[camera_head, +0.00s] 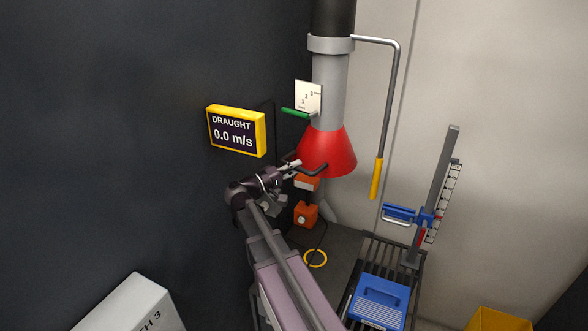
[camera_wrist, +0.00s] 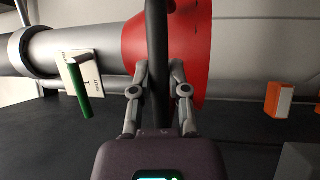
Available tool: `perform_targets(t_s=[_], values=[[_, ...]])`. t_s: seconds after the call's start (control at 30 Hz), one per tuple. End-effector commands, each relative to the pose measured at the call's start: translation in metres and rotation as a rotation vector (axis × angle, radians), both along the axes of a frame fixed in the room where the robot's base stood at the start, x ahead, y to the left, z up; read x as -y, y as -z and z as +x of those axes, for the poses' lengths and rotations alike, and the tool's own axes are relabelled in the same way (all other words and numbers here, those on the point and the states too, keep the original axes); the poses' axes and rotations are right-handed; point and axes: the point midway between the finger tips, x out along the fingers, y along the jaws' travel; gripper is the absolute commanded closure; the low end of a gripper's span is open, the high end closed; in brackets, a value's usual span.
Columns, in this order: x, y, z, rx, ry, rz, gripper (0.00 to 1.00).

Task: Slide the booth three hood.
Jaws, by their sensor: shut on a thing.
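The red conical hood (camera_head: 328,148) hangs at the lower end of a grey duct pipe (camera_head: 331,90). A dark handle bar (camera_head: 318,171) sticks out at the hood's lower rim. In the wrist view the hood (camera_wrist: 190,45) fills the upper middle, and the handle (camera_wrist: 157,40) runs upright between the fingers. My gripper (camera_head: 295,164) is shut on this handle; its fingers also show in the wrist view (camera_wrist: 158,78).
A yellow draught display (camera_head: 237,131) on the dark left wall reads 0.0 m/s. A yellow-gripped rod (camera_head: 376,178) hangs right of the hood. Below stand an orange box (camera_head: 305,214), a blue ridged case (camera_head: 380,300) and a scaled post (camera_head: 436,190) with a blue clamp.

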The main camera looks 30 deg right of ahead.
Motion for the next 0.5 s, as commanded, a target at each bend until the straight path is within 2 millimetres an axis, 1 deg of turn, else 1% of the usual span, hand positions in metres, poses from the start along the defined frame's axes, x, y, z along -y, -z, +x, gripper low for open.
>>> perform_targets(t_s=[0.03, 0.2, 0.4, 0.5], values=[[0.001, -0.016, 0.0, 0.0, 0.0, -0.002, 1.0], [0.0, -0.039, 0.0, 0.0, 0.0, -0.002, 1.0], [0.0, -0.059, 0.0, 0.0, -0.001, -0.002, 1.0], [0.0, -0.065, 0.001, 0.0, -0.001, -0.002, 1.0]])
